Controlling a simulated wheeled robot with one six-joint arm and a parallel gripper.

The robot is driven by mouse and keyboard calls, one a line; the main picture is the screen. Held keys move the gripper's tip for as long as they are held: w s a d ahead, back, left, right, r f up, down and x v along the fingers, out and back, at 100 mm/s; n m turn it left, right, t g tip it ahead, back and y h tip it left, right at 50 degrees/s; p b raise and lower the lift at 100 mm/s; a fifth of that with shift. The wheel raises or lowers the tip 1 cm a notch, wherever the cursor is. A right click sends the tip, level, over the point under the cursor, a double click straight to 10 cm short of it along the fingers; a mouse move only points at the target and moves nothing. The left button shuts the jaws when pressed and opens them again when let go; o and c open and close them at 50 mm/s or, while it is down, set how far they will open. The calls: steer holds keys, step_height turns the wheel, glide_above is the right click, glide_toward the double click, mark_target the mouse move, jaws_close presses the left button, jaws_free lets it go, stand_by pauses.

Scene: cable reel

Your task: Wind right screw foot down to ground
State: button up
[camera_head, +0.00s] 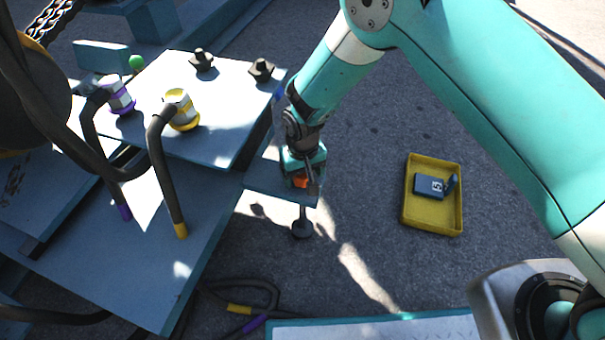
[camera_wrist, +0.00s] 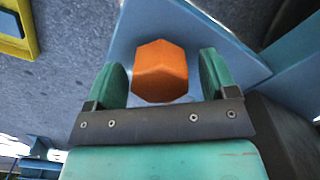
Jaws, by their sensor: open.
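The right screw foot has an orange hex head (camera_wrist: 160,68), which shows between the two green fingers of my gripper (camera_wrist: 162,80) in the wrist view. Gaps show on both sides of the head, so the fingers stand open around it or just above it; I cannot tell the height. In the head view my gripper (camera_head: 304,172) is over the blue corner bracket (camera_head: 262,183), and a bit of the orange head shows beside it. The screw foot's dark round pad (camera_head: 302,228) hangs below the bracket on a thin rod. I cannot tell whether the pad touches the ground.
A yellow tray (camera_head: 407,212) with a dark blue box (camera_head: 428,186) lies on the ground to the right. Dark cables with yellow and purple bands lie at the lower left (camera_head: 240,309). Two connectors (camera_head: 181,108) and dark knobs (camera_head: 203,60) stand on the blue panel.

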steer(key=c, duration=0.9)
steer(key=m+p, duration=0.3)
steer(key=m, duration=0.1)
steer(key=shift+r+p, duration=0.15)
steer(key=shift+p, duration=0.15)
steer(key=m+p, duration=0.3)
steer(key=m, duration=0.3)
steer(key=shift+m, duration=0.4)
steer(key=m+p, duration=0.1)
steer(key=m, duration=0.6)
steer(key=shift+p, duration=0.4)
steer(key=m+p, duration=0.1)
steer(key=m, duration=0.5)
steer(key=shift+m, duration=0.4)
